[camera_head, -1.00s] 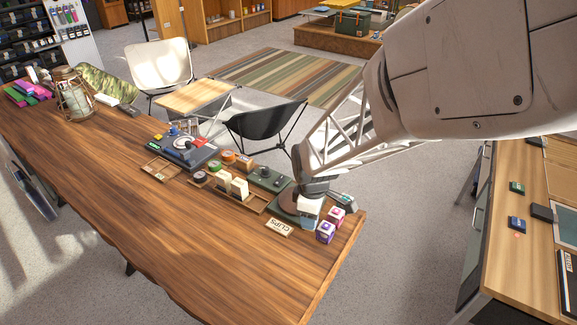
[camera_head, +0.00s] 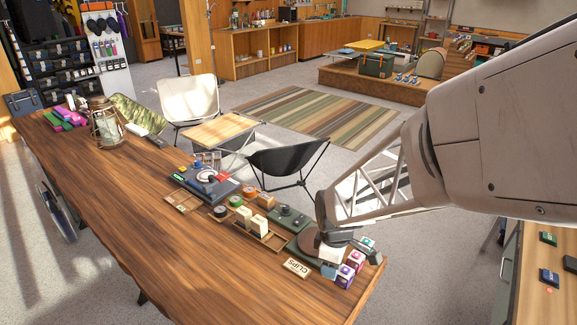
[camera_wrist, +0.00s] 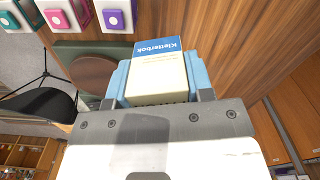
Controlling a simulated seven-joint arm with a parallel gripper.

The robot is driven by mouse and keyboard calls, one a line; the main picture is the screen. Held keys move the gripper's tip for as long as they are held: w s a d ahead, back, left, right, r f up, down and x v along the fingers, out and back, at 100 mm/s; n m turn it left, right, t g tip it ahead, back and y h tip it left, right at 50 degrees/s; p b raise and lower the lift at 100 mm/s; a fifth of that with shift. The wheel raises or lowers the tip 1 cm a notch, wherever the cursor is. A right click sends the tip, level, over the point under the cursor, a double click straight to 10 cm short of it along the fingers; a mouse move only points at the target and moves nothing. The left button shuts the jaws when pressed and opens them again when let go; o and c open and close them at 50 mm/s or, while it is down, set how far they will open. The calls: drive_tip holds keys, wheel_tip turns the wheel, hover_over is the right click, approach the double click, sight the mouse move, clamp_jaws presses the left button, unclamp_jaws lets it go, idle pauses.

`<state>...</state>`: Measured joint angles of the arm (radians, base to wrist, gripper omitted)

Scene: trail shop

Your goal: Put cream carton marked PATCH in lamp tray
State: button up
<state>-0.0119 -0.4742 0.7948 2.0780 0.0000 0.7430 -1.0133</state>
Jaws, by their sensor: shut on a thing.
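My gripper (camera_wrist: 160,88) is shut on a cream carton (camera_wrist: 157,84) with a blue printed face reading "Kletterbok"; no PATCH mark is readable. In the head view my gripper (camera_head: 329,267) points down at the table's right end, beside the CLIPS sign; whether the carton touches the table is unclear. Two other cream cartons (camera_head: 259,225) stand in or by a wooden divided tray (camera_head: 270,243) to the left; their markings are too small to read. A smaller wooden tray (camera_head: 178,207) lies further left. I cannot tell which is the lamp tray.
Beside my gripper are a purple box (camera_head: 345,276), a pink box (camera_head: 355,257) and a teal box (camera_head: 368,243). A CLIPS sign (camera_head: 296,268) lies left of it. A lantern (camera_head: 105,125) stands far left. The table's near side (camera_head: 190,255) is clear.

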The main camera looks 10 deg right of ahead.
drive_tip(key=shift+w+a, duration=0.1)
drive_tip(key=shift+w+a, duration=0.2)
drive_tip(key=shift+w, duration=0.35)
drive_tip(key=w+a+m, duration=0.2)
drive_tip(key=w+a, duration=1)
drive_tip(key=w, duration=0.5)
drive_tip(key=shift+w+a+f+m, duration=0.2)
drive_tip(key=shift+w+f+m, duration=0.05)
drive_tip(key=shift+f+m, duration=0.2)
drive_tip(key=shift+f, duration=0.1)
drive_tip(key=shift+f, duration=2.2)
drive_tip(key=shift+f, duration=1.1)
idle(0.8)
drive_tip(key=o, duration=1.4)
